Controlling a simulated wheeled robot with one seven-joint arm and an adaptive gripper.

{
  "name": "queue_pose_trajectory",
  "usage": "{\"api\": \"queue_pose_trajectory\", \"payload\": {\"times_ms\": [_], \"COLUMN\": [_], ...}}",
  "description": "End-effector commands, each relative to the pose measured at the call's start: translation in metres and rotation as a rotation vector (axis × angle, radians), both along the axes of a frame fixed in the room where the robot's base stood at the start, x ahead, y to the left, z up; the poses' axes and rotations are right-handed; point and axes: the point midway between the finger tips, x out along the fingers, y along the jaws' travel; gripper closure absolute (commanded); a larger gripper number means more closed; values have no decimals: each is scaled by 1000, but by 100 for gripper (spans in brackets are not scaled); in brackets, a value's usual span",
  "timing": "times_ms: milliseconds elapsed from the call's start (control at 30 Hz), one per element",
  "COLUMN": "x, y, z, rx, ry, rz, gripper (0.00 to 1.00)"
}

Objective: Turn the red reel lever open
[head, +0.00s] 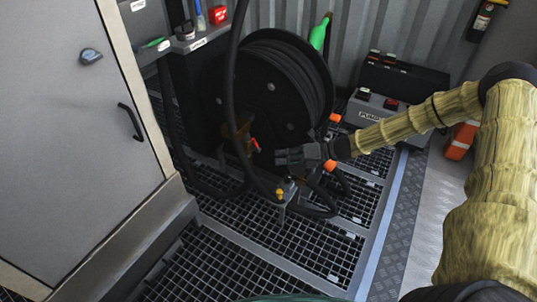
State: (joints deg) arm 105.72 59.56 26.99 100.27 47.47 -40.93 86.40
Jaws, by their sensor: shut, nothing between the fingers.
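The red reel lever (255,144) is a small red handle low on the front of the black hose reel (270,85), beside a brownish bracket (238,132). My gripper (279,157) is dark and shut, with nothing in it. Its tips point left and appear just right of and slightly below the lever. I cannot tell from this one view whether they touch it. The lever's pivot is small and hard to make out.
A black hose hangs in front of the reel and loops over the grated floor (265,240). A yellow-topped fitting (281,193) stands below my gripper. A grey pump box (375,112) is at right, a grey cabinet (75,110) at left. A shelf (195,40) holds small items.

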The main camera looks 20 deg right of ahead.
Motion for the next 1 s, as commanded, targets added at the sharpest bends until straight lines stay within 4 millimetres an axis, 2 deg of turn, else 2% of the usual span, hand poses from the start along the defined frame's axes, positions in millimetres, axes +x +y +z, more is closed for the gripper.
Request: {"api": "queue_pose_trajectory", "payload": {"times_ms": [233,400,700,1000], "x": [-20,-31,-46,-43], "y": [30,42,43,44], "z": [-6,-8,-23,-27], "rx": [164,265,331,329], "ry": [-30,-54,-62,-62], "rz": [-96,-222,-451,-508], "gripper": [100,100,100,100]}}
